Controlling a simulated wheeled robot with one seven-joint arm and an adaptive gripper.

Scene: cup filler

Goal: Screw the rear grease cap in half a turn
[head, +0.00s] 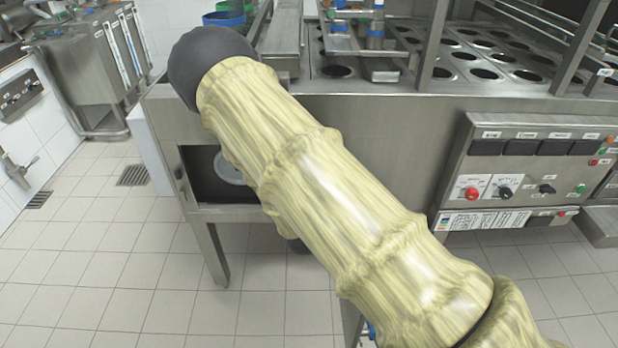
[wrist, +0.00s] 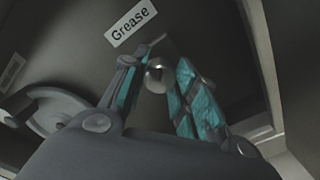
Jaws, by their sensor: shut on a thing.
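In the wrist view my gripper (wrist: 156,66) has its two teal-padded fingers on either side of a small shiny metal grease cap (wrist: 158,77). The fingers are shut on the cap, one pad to its left and one to its right. A white label reading "Grease" (wrist: 130,23) is on the dark panel just above it. I cannot tell from the view how far the cap is screwed in. In the head view my arm hides the gripper and the cap.
A round grey wheel-like part (wrist: 45,117) is left of my gripper, inside a dark space with a side wall close on the right. In the head view, the steel machine (head: 400,125) has an open compartment (head: 205,180) at lower left and a control panel (head: 525,172) at right.

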